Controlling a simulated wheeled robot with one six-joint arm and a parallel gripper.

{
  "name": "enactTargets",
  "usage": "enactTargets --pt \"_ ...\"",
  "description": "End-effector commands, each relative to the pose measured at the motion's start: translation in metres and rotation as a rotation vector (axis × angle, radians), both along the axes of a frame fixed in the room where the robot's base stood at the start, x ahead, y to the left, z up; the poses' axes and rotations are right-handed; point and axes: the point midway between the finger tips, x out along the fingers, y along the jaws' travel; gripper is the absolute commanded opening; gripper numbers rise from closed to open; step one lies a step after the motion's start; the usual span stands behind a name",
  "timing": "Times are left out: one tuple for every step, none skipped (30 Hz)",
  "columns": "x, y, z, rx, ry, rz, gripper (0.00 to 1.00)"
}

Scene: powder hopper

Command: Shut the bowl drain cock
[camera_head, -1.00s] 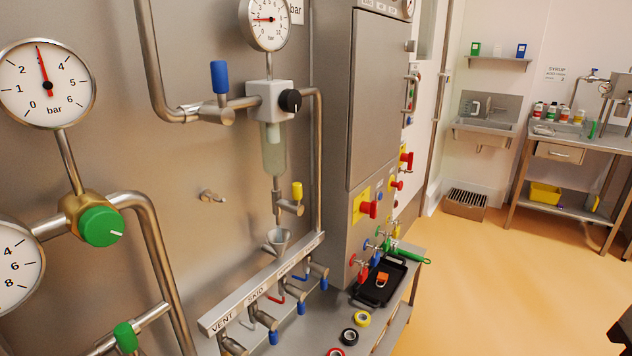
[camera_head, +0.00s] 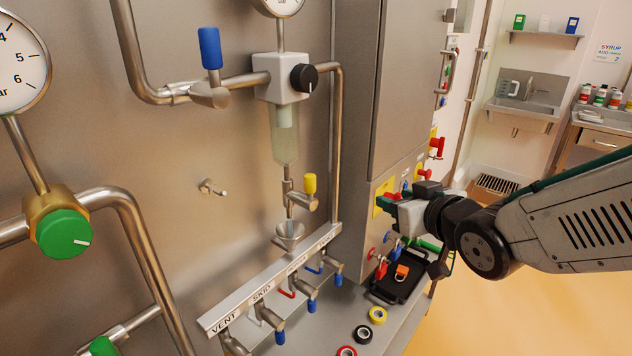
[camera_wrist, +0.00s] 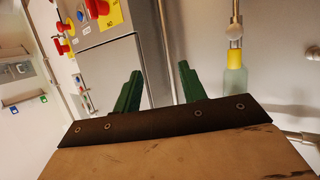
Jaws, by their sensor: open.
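The bowl drain cock (camera_head: 302,202) sits on the stem under the clear filter bowl (camera_head: 284,147). Its yellow handle (camera_head: 310,184) stands upright. My gripper (camera_head: 384,203) is to the right of the cock in the head view, clearly apart from it, in front of the steel cabinet. In the wrist view my gripper (camera_wrist: 160,70) shows two green fingers spread apart with nothing between them. The yellow handle (camera_wrist: 234,57) and the bowl (camera_wrist: 234,82) appear there to the right of the fingers, seemingly upside down.
A funnel (camera_head: 290,234) stands below the cock, above a labelled rail (camera_head: 268,284) with several blue-handled valves. A black knob (camera_head: 303,77) and a blue-handled valve (camera_head: 210,50) are above. A black tray (camera_head: 400,284) and tape rolls lie on the bench at right.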

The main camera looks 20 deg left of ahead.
Motion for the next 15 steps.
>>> enactTargets --pt "-0.005 0.028 -0.004 0.043 -0.038 0.069 0.42" --pt "-0.009 0.042 -0.003 0.074 -0.063 0.103 0.42" --pt "-0.014 0.058 -0.002 0.114 -0.093 0.147 0.42" --pt "-0.018 0.069 -0.001 0.140 -0.112 0.176 0.42" --pt "-0.022 0.078 0.000 0.165 -0.129 0.201 0.42" --pt "-0.027 0.088 0.001 0.194 -0.147 0.231 0.42" --pt "-0.030 0.094 0.002 0.212 -0.159 0.248 0.42" --pt "-0.033 0.099 0.003 0.228 -0.169 0.264 0.42" --pt "-0.036 0.104 0.004 0.244 -0.176 0.280 0.42" --pt "-0.037 0.107 0.004 0.253 -0.182 0.288 0.42" --pt "-0.037 0.110 0.005 0.260 -0.186 0.294 0.42" --pt "-0.037 0.113 0.005 0.266 -0.190 0.299 0.42" --pt "-0.036 0.116 0.005 0.268 -0.190 0.301 0.42" --pt "-0.034 0.119 0.005 0.270 -0.191 0.302 0.42" --pt "-0.030 0.124 0.006 0.269 -0.192 0.302 0.42"
